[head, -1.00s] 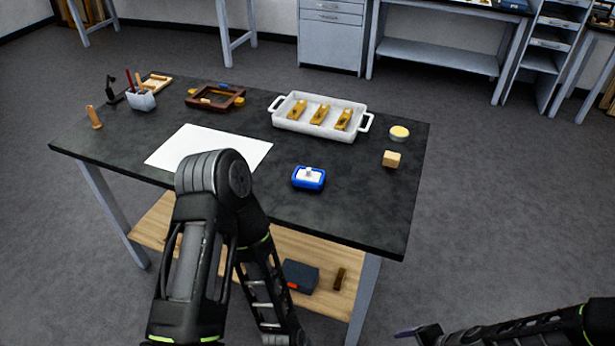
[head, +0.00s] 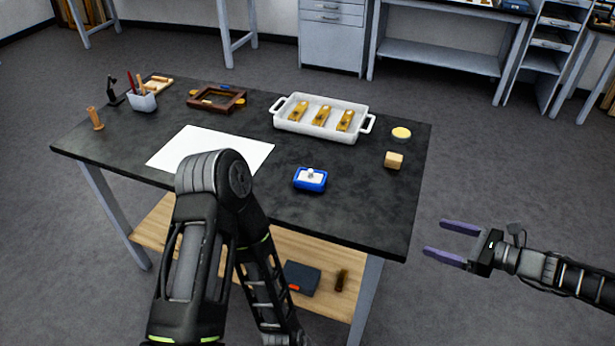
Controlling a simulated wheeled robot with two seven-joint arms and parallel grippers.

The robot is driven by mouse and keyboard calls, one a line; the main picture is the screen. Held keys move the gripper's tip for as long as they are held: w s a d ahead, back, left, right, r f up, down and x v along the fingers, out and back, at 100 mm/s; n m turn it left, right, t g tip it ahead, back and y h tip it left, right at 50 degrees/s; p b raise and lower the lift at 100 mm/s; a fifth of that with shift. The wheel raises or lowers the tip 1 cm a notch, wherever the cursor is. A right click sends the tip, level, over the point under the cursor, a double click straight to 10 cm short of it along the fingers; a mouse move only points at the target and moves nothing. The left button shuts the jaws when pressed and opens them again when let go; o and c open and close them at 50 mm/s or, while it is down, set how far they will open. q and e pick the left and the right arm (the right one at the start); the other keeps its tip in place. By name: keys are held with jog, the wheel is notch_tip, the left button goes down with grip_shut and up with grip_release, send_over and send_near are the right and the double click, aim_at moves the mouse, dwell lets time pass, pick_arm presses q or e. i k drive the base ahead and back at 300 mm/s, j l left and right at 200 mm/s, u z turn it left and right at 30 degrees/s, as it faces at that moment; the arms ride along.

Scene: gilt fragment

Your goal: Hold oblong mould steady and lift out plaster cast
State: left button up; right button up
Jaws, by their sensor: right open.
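The oblong mould (head: 311,185) is a small blue block near the front edge of the dark table. The white plaster cast (head: 310,174) sits in its top, with a small raised knob. My right gripper (head: 441,243) is open and empty, with purple fingers pointing left. It is beyond the table's right edge, apart from the mould. My left arm rises in front of the table, and its gripper is not visible.
The table (head: 340,222) also bears a white sheet (head: 195,150), a white tray (head: 283,124) with several gilt pieces, a wooden block (head: 394,160), a round yellow-topped dish (head: 401,133), a wooden frame (head: 216,99) and a tool cup (head: 142,101). Around the mould the tabletop is clear.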

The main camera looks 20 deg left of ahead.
aim_at(309, 176)
jog(key=i+j, duration=0.1)
jog(key=j, duration=0.35)
jog(key=i+j, duration=0.1)
jog(key=j, duration=0.35)
jog(key=i+j, duration=0.1)
jog(key=j, duration=0.35)
